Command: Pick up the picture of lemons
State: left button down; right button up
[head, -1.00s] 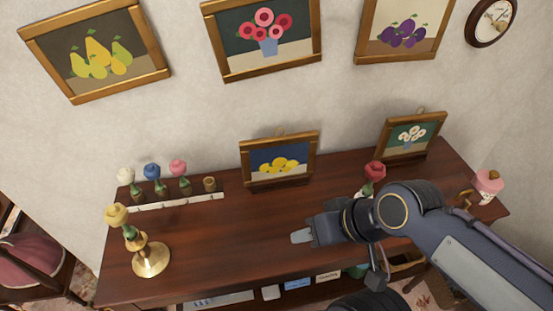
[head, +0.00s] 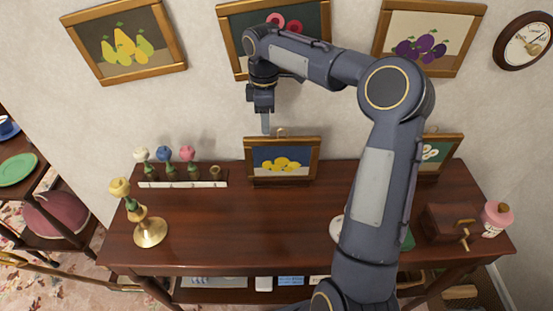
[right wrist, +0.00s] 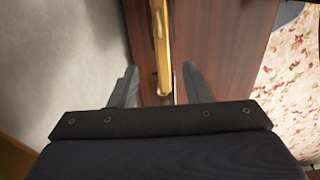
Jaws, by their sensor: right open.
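The picture of lemons (head: 281,160) shows yellow lemons on a blue ground in a gold wooden frame. It stands on the dark wood sideboard, leaning near the wall, with a small hanging ring at its top. My right gripper (head: 265,124) points down just above the frame's top edge, slightly left of its middle. In the right wrist view its two fingers (right wrist: 154,85) are apart, with the frame's gold top edge (right wrist: 162,45) running between them. The frame appears not to be gripped. My left gripper is not in view.
The sideboard (head: 230,235) holds a flower rack (head: 183,184), a brass candlestick (head: 150,232), a wooden box (head: 450,223) and a pink jar (head: 496,217). A white-flower picture (head: 434,152) stands partly behind my arm. Pears (head: 125,45) and plums (head: 425,40) pictures hang above.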

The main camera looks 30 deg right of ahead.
aim_at(266, 138)
notch_tip(266, 138, down, 8)
jog(key=shift+s+a+r+p, duration=0.15)
jog(key=shift+p, duration=0.3)
jog(key=shift+c, duration=0.4)
grip_shut()
jog(key=shift+r, duration=0.1)
